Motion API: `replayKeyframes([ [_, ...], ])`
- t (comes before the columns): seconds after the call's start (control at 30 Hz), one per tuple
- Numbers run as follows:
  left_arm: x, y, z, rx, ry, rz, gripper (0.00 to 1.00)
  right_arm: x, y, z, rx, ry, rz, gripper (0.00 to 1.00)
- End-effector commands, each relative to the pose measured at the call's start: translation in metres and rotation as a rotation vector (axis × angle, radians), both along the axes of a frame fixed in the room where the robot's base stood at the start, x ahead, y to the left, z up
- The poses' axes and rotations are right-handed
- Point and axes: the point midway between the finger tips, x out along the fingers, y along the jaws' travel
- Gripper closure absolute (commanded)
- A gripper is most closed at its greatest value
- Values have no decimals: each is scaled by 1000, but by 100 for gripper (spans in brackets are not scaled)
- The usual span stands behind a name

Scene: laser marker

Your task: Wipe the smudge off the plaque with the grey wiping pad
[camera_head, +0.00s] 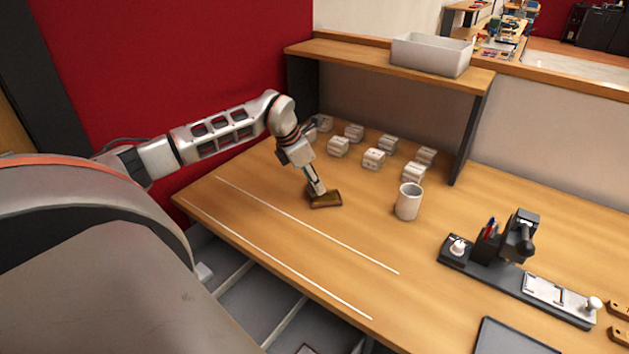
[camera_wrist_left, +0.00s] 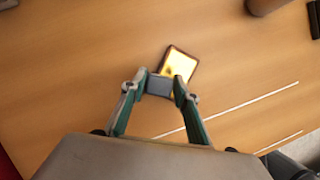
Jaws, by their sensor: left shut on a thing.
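The plaque (camera_head: 331,199) lies on the table, small, with a brown rim. In the left wrist view the plaque (camera_wrist_left: 180,63) shows a shiny gold face with a darker spot near its left side, perhaps the smudge. My left gripper (camera_head: 317,188) points down at the plaque. In the left wrist view my left gripper (camera_wrist_left: 160,88) is shut on the grey wiping pad (camera_wrist_left: 158,85). The pad overlaps the plaque's near left part in that view; I cannot tell whether they touch. My right gripper is not in view.
A white mug (camera_head: 408,202) stands right of the plaque. Several small pale blocks (camera_head: 374,159) stand behind it, below a shelf (camera_head: 370,61) with a grey bin (camera_head: 431,55). The laser marker (camera_head: 515,245) stands at the right. Two white lines cross the clear front table.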

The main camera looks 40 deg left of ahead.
Motion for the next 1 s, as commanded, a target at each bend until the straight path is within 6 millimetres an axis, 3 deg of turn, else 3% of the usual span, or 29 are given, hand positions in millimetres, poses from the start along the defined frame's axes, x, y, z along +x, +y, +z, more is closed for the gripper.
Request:
replayKeyframes([
  [0.37,2,-2,-3,-1,-1,0,87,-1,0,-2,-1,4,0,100],
  [1.0,28,-25,-2,-2,-1,1,87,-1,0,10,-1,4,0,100],
])
